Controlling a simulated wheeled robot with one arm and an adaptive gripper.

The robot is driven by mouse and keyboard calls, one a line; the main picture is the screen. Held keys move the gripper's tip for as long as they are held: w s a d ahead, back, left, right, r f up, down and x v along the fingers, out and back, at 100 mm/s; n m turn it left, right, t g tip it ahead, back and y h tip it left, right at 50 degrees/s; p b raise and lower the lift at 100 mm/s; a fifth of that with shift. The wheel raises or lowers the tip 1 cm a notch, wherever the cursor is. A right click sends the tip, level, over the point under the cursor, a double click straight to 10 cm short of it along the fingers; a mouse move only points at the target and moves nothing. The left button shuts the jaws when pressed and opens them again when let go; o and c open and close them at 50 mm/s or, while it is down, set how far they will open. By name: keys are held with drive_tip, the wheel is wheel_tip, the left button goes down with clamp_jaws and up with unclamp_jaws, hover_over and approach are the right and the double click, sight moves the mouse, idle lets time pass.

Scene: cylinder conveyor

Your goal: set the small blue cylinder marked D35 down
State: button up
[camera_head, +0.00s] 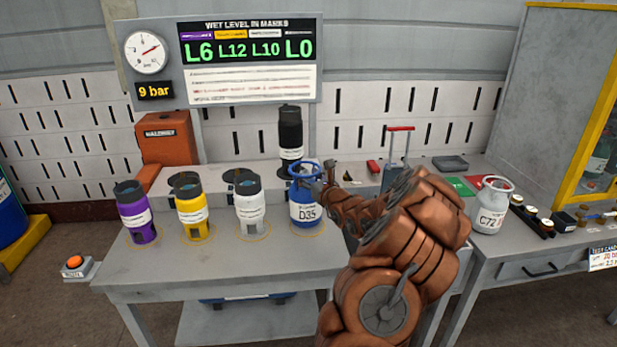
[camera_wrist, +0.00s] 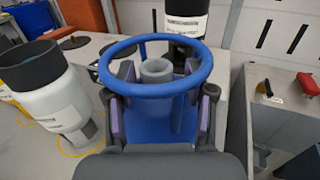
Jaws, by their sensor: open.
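The small blue cylinder marked D35 (camera_head: 305,213) stands upright on the grey table, over a yellow ring mark at the right end of a row. It has a blue ring handle on top. In the wrist view its blue ring (camera_wrist: 157,90) and grey valve neck fill the middle. My gripper (camera_head: 318,183) reaches in from the right at the cylinder's upper part. In the wrist view my gripper's fingers (camera_wrist: 157,115) are on both sides of the neck, below the ring. The jaws are open; any light contact with the neck cannot be told.
White (camera_head: 250,207), yellow (camera_head: 191,210) and purple (camera_head: 136,215) cylinders stand to the left. A black cylinder (camera_head: 291,137) stands behind. A white C72 cylinder (camera_head: 491,207) is on the right-hand table. A gauge panel (camera_head: 240,62) shows L6, L12, L10, L0.

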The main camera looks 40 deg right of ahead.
drive_tip(key=shift+r, duration=0.1)
drive_tip(key=b+v, duration=0.2)
drive_tip(key=v, duration=1)
drive_tip(key=shift+b, duration=0.3)
